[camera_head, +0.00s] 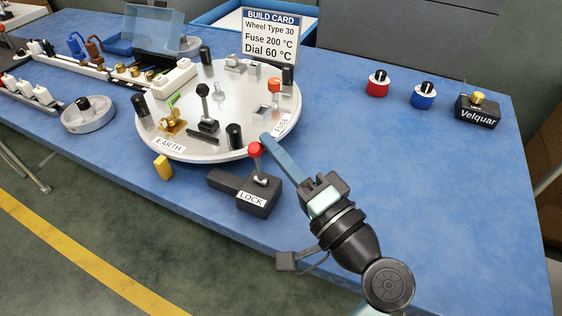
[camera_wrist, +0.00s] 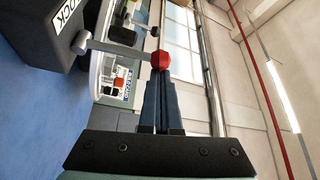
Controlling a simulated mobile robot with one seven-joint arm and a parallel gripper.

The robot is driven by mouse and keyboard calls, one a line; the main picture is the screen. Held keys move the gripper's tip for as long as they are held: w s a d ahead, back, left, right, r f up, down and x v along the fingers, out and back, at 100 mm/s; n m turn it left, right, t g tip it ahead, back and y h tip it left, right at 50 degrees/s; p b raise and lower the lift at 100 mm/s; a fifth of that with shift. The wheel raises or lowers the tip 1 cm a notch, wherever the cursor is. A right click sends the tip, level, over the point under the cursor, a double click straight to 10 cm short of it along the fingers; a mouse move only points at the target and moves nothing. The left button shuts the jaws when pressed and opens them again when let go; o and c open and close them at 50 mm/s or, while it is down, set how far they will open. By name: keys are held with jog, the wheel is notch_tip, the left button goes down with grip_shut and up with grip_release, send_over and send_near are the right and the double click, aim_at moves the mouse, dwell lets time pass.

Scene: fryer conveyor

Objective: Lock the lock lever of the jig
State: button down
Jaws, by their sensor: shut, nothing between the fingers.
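The lock lever (camera_head: 260,163) is a metal rod with a red ball knob (camera_head: 254,149), standing up from a black block labelled LOCK (camera_head: 256,198). The block sits at the front edge of the round grey jig plate (camera_head: 215,150). My gripper (camera_head: 268,140) is shut and empty, with its blue-grey fingers reaching just to the right of the knob. In the wrist view, the red knob (camera_wrist: 160,60) appears at the tips of the shut fingers (camera_wrist: 160,85), and the rod runs left to the black block (camera_wrist: 62,35). Whether the fingertips touch the knob, I cannot tell.
The jig plate carries black posts, a brass part (camera_head: 172,122) and an orange-topped part (camera_head: 274,86). A yellow block (camera_head: 163,167) lies left of the lock block. A build card (camera_head: 270,37) stands behind.

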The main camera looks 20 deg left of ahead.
jog(key=s+n+y+b, duration=0.1)
jog(key=n+b, duration=0.1)
jog(key=b, duration=0.1)
jog(key=s+f+n+y+b, duration=0.1)
jog(key=n+b, duration=0.1)
jog(key=b, duration=0.2)
jog(key=s+n+y+b, duration=0.1)
jog(key=b, duration=0.3)
jog(key=shift+s+f+n+g, duration=0.35)
jog(key=shift+n+g, duration=0.05)
jog(key=s+n+g+y+b, duration=0.1)
jog(key=b, duration=0.2)
jog(key=shift+n, duration=0.4)
jog(key=shift+r, duration=0.1)
jog(key=shift+a, duration=0.1)
